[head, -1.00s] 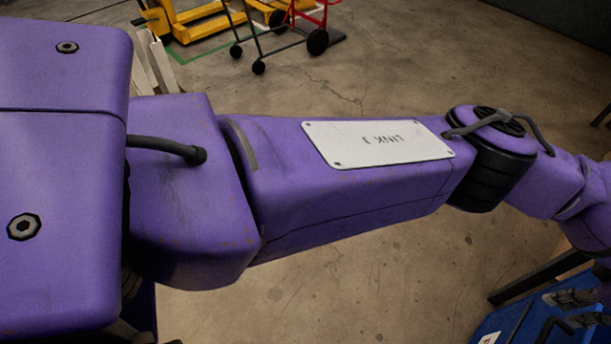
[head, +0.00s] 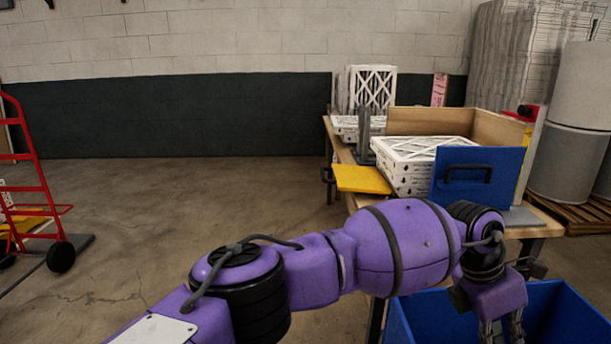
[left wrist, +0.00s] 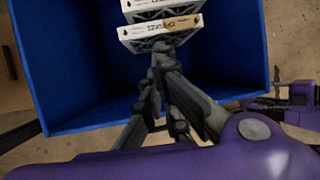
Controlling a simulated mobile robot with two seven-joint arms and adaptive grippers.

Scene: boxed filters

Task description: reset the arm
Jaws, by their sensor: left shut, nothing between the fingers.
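My left arm crosses the head view from the lower left to the right. Its left gripper (head: 502,328) points down over the blue bin (head: 562,300), cut by the bottom edge of the picture. In the left wrist view the dark fingers of my left gripper (left wrist: 162,50) come together with nothing seen between them. Behind them is the blue bin (left wrist: 75,80), with white-edged boxed filters (left wrist: 160,32) inside at the top of the picture. I cannot tell how far the fingertips are from the filters.
A workbench at the right holds stacked filters (head: 408,165), a wooden board (head: 430,122), a blue panel with a handle (head: 478,183) and a yellow piece (head: 361,179). A red hand truck (head: 35,180) stands at the left. The floor (head: 180,210) between is clear.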

